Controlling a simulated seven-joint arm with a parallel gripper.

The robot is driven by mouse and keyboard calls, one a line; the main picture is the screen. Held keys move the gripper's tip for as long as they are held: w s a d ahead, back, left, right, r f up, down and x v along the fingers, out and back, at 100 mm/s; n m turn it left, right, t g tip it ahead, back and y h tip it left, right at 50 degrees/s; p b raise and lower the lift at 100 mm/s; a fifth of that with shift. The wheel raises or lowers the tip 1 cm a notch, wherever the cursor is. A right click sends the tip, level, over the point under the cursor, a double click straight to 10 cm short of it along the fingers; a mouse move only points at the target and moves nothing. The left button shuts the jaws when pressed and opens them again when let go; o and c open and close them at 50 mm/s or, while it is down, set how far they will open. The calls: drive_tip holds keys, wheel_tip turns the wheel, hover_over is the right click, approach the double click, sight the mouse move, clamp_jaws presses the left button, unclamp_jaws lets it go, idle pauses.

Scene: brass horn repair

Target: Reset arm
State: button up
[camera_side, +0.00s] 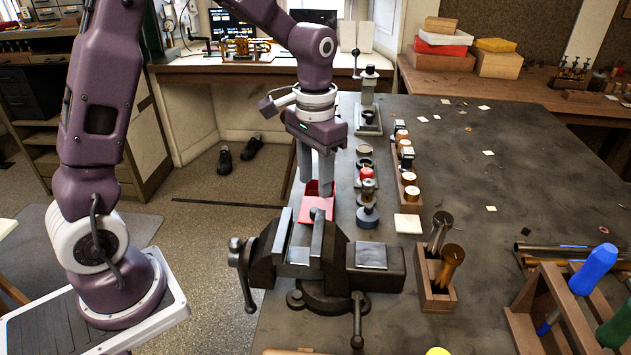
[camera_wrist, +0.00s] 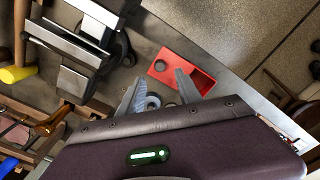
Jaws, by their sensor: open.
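My gripper (camera_side: 317,189) hangs pointing down above the near-left part of the dark workbench, just behind the vise. Its two grey fingers are apart, with nothing seen held between them. In the wrist view the gripper (camera_wrist: 158,88) also shows both fingers spread. A small red open box (camera_side: 317,209) sits below and close to the fingertips. It also shows in the wrist view (camera_wrist: 168,66), partly covered by one finger. Whether the fingers touch the box cannot be told.
The dark metal vise (camera_side: 322,262) stands at the bench's front left. A row of small jars and a wooden rack (camera_side: 408,178) lie right of the gripper. A wooden tool holder (camera_side: 435,290) stands right of the vise. The bench's right middle is mostly clear.

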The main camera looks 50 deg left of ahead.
drive_tip(key=s+d+r+t, duration=0.2)
drive_tip(key=s+r, duration=0.7)
drive_tip(key=s+r+t, duration=0.2)
drive_tip(key=s+t, duration=0.1)
drive_tip(key=s, duration=0.9)
drive_tip(key=shift+s+d+t, duration=0.25)
drive_tip(key=shift+d+t, duration=0.05)
drive_tip(key=shift+d, duration=0.15)
